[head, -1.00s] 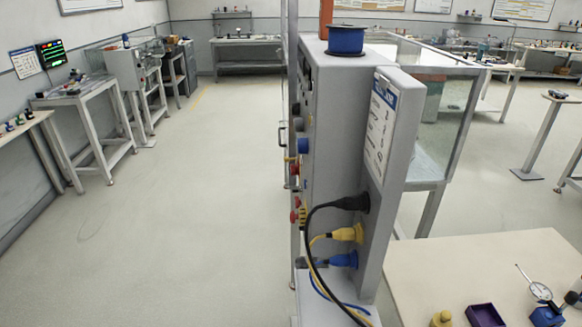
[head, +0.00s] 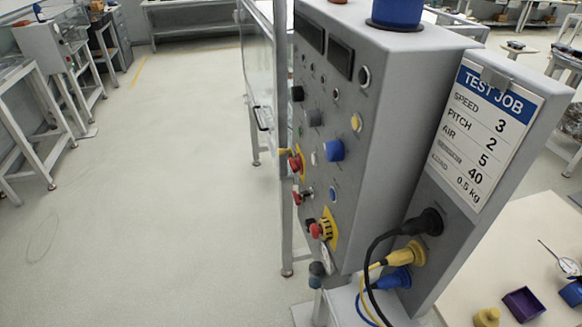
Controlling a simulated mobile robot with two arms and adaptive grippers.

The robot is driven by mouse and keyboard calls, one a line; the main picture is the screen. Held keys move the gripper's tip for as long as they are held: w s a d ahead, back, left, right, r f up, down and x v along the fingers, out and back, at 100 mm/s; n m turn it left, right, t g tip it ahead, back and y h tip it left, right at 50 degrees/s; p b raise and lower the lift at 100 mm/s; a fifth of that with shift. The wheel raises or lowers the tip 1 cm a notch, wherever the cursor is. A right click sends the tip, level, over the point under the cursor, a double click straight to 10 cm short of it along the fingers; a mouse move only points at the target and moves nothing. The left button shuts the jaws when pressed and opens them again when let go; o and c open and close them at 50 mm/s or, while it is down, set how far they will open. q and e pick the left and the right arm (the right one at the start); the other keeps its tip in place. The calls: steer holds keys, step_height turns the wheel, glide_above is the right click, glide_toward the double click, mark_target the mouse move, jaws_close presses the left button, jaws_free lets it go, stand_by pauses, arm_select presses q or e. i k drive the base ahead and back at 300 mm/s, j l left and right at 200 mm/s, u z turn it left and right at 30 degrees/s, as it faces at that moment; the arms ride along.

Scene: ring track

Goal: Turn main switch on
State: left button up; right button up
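The grey control cabinet (head: 385,110) stands right of centre, its control face turned left and seen at a steep angle. A red control on a yellow backing (head: 318,230) sits low on that face. Another red control with yellow (head: 295,162) is at the face's far edge, with a smaller red one (head: 298,198) just below it. I cannot tell for sure which is the main switch, nor its position. A blue knob (head: 334,150) and a yellow button (head: 356,122) are higher up. Neither of my grippers is in view.
Black, yellow (head: 408,254) and blue plugs with cables stick out at the cabinet's lower right. A TEST JOB card (head: 485,135) hangs above them. A table with a purple tray (head: 524,304) stands at right. The floor (head: 170,190) left of the cabinet is clear.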

mark_target(296, 165)
steer(key=i+j+z, duration=0.1)
steer(key=z, duration=0.95)
steer(key=i+j+z, duration=0.15)
steer(key=j+z, duration=0.3)
steer(key=j, duration=0.3)
steer(key=i+j+z, duration=0.1)
steer(key=j+z, duration=0.4)
steer(key=j, duration=0.3)
steer(key=k+j+z, duration=0.1)
steer(key=j+z, duration=0.35)
steer(key=j, duration=0.3)
